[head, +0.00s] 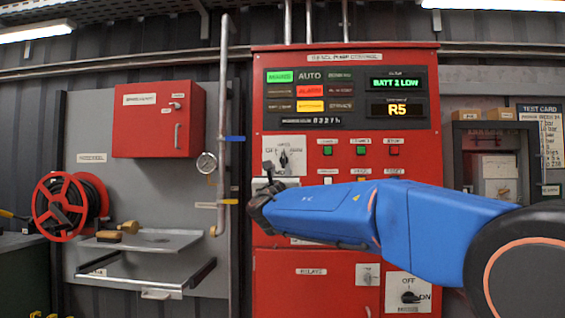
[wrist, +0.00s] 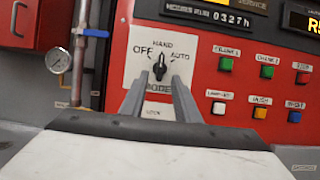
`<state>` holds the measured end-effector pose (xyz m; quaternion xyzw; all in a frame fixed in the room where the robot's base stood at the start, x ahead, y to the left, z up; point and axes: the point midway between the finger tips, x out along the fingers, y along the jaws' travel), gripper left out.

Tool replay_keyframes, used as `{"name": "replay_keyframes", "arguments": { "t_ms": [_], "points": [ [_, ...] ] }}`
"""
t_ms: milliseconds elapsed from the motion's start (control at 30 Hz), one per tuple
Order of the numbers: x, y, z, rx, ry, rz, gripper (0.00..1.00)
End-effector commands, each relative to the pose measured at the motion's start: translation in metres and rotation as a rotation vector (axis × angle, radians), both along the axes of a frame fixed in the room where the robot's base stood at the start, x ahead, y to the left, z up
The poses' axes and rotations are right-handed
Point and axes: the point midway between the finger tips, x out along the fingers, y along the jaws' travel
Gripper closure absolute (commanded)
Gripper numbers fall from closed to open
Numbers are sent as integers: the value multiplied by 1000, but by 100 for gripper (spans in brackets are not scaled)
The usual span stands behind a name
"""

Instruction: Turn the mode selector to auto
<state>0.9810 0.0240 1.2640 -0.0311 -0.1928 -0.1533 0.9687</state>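The mode selector (wrist: 160,68) is a black knob on a white plate marked OFF, HAND, AUTO and MODE. In the wrist view its pointer stands nearly upright, toward HAND; AUTO is at its right. The selector also shows in the head view (head: 284,159), just above my gripper (head: 268,180). In the wrist view my gripper (wrist: 160,86) is open, with one grey finger on each side below the knob. Nothing is between the fingers. I cannot tell whether the fingertips touch the plate or reach the knob's depth.
Several coloured push buttons (wrist: 262,87) lie right of the selector. A pipe with a gauge (head: 206,162) runs along the panel's left side. A second OFF/ON switch (head: 409,297) is lower right.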

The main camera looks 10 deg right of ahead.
Motion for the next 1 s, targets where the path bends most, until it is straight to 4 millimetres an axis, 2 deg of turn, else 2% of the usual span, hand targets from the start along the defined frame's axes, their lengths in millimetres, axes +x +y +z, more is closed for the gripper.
{"name": "replay_keyframes", "arguments": {
  "t_ms": [300,500,700,967,1000],
  "points": [
    [49,-17,21,1,0,-2,71],
    [70,-23,30,2,-1,-1,71],
    [78,-26,33,2,1,-1,71],
    [78,-26,34,1,1,0,71],
    [78,-26,34,1,1,0,81]
  ]
}}
